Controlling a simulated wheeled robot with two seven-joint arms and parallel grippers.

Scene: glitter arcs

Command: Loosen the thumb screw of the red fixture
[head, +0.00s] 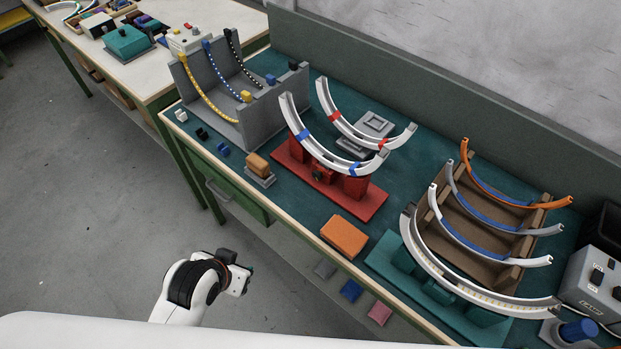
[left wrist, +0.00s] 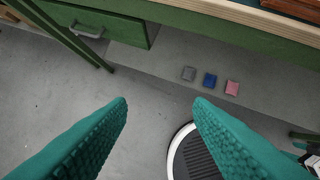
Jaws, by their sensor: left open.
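The red fixture (head: 354,208) stands on the green-topped bench in the head view, with a curved white-grey rail (head: 316,146) held across it by blue straps. A small dark round part (head: 318,176) shows on its front near the middle; I cannot tell for sure that it is the thumb screw. My left gripper (head: 246,279) is in front of the bench, off its edge and well short of the fixture. In the left wrist view its two teal ribbed fingers (left wrist: 161,108) are wide apart with nothing between them.
An orange block (head: 344,236) lies by the bench's front edge, before the red fixture. A teal fixture (head: 398,262) with a curved rail stands to the right. A grey stand (head: 240,112) is at the left. Grey, blue (left wrist: 210,80) and pink pads lie below the bench edge.

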